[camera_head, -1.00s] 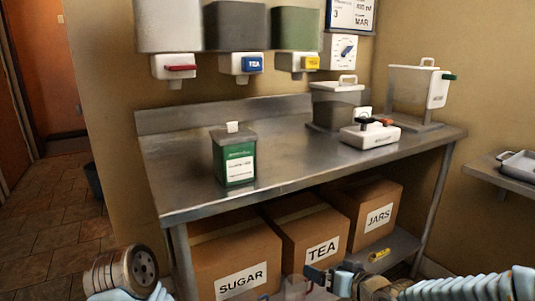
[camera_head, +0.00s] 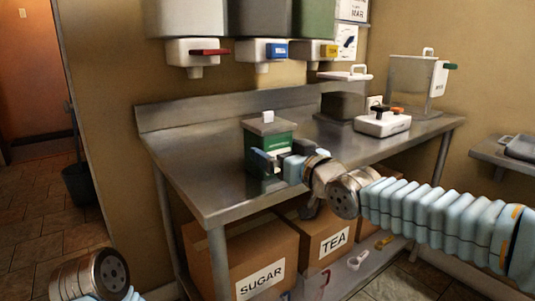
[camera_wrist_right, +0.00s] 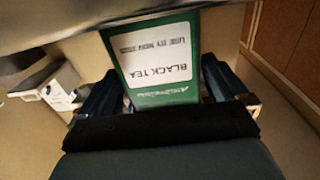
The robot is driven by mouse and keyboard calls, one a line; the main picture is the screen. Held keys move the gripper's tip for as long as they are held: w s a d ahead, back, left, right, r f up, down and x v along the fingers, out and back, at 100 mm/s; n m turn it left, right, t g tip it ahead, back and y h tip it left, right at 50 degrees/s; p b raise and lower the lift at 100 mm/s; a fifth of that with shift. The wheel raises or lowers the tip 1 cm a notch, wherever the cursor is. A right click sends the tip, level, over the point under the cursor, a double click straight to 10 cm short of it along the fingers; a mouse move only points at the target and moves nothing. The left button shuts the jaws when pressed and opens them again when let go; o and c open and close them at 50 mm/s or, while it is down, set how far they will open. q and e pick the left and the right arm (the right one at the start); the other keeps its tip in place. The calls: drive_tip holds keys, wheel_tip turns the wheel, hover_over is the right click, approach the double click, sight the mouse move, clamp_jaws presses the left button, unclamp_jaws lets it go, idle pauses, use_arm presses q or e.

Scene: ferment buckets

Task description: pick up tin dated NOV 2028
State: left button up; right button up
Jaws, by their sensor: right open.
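The green tin (camera_head: 269,134) with a grey lid and white knob stands upright on the steel table. In the right wrist view the tin (camera_wrist_right: 157,62) shows a white label, upside down, reading BLACK TEA, with a small blurred line that looks like USE BY NOV 2028. My right gripper (camera_head: 272,160) is open in front of the tin and hides part of its label side. In the wrist view its two blue fingers flank the tin's lower picture area; I cannot tell whether they touch it. My left gripper is out of view; only its arm shows at bottom left.
The steel table (camera_head: 190,160) has free room left of the tin. A white device (camera_head: 382,123) and a clear lidded container (camera_head: 412,85) stand to the right. Dispensers (camera_head: 270,48) hang above. Boxes marked SUGAR (camera_head: 250,258) and TEA (camera_head: 325,238) sit underneath.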

drive_tip(key=x, duration=0.4)
drive_tip(key=shift+w+a+p, duration=0.2)
drive_tip(key=shift+w+p, duration=0.15)
drive_tip(key=shift+p, duration=0.05)
drive_tip(key=c, duration=0.8)
